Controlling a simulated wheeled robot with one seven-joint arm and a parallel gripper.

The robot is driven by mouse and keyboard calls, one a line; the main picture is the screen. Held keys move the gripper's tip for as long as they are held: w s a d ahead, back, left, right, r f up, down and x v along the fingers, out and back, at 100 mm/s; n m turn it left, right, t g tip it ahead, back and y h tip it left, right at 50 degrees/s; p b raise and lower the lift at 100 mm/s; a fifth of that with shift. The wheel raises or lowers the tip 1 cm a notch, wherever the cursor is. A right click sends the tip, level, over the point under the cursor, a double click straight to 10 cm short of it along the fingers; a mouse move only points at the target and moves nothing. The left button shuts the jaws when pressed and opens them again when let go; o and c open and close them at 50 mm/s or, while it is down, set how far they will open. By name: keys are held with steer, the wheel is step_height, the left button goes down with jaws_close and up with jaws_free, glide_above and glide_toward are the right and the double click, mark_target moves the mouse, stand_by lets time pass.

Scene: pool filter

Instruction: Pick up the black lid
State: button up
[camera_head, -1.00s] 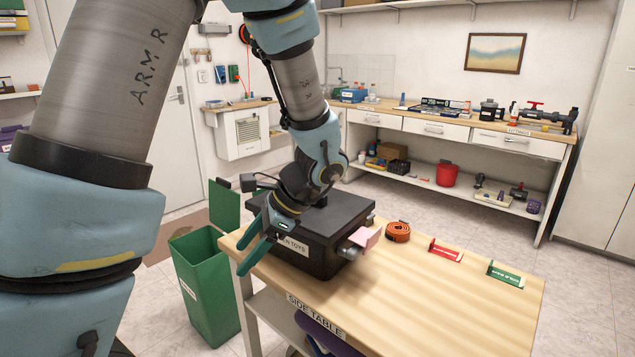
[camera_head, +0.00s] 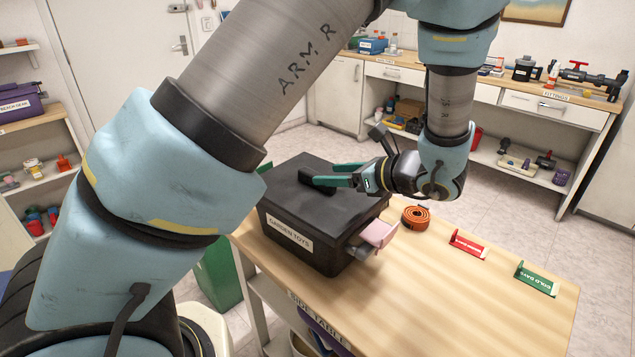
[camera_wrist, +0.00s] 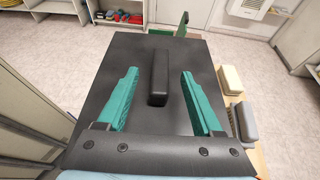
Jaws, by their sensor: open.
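The black lid (camera_head: 345,198) lies flat on the black box (camera_head: 300,240) labelled "GARDEN TOYS", which stands on the side table. A raised black handle (camera_wrist: 159,78) runs along the middle of the lid. My gripper (camera_head: 318,176) is level above the lid, its green fingers pointing left toward the handle. In the wrist view my gripper (camera_wrist: 157,72) is open, with one finger on each side of the handle and a gap on both sides. Whether the fingertips touch the lid I cannot tell.
A pink block (camera_head: 378,233) and a grey piece stick out at the box's right side. On the side table (camera_head: 450,300) are an orange coiled strap (camera_head: 416,217), a red sign (camera_head: 467,244) and a green sign (camera_head: 536,279). A green bin (camera_head: 220,272) stands left of the table.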

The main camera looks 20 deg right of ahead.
mark_target(317, 174)
steer(key=shift+f+p+x, duration=0.15)
steer(key=shift+p+x, duration=0.45)
steer(key=shift+x, duration=0.8)
steer(key=shift+f+p+x, duration=0.2)
steer(key=shift+p+x, duration=0.35)
steer(key=shift+x, duration=0.9)
steer(key=shift+s+d+r, duration=0.1)
jaws_close()
